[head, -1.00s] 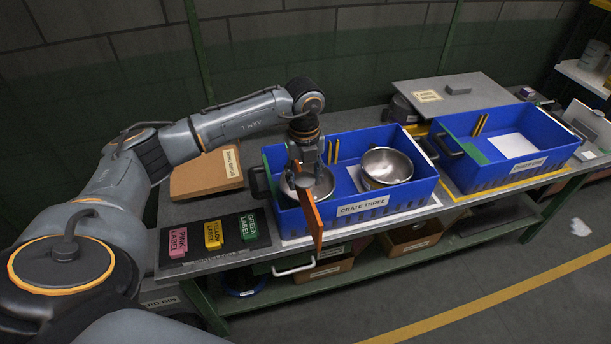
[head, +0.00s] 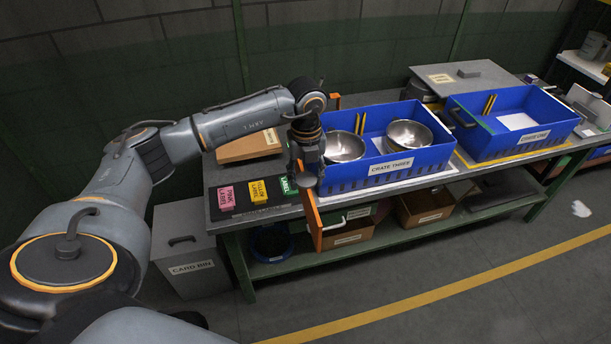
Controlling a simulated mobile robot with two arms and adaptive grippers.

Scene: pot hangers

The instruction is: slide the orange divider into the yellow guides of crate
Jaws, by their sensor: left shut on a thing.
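My left gripper (head: 307,180) is shut on the orange divider (head: 314,220). It holds the divider at the left end of crate three, and the divider's lower part hangs in front of the table's front edge. Crate three (head: 345,182) is a blue crate on the table. Its yellow guides (head: 361,123) show as two strips at the back wall; any front guides are hidden. The divider is outside the crate; whether it touches the crate's left end cannot be told. Crate one (head: 480,149) also has yellow guides (head: 489,104). My right gripper is not in view.
Two metal bowls stand in crate three, one left (head: 343,147) and one right (head: 408,136) of the guides. Pink (head: 226,198), yellow (head: 259,191) and green (head: 288,185) label blocks lie left of the gripper. A grey card bin (head: 190,262) stands on the floor at left.

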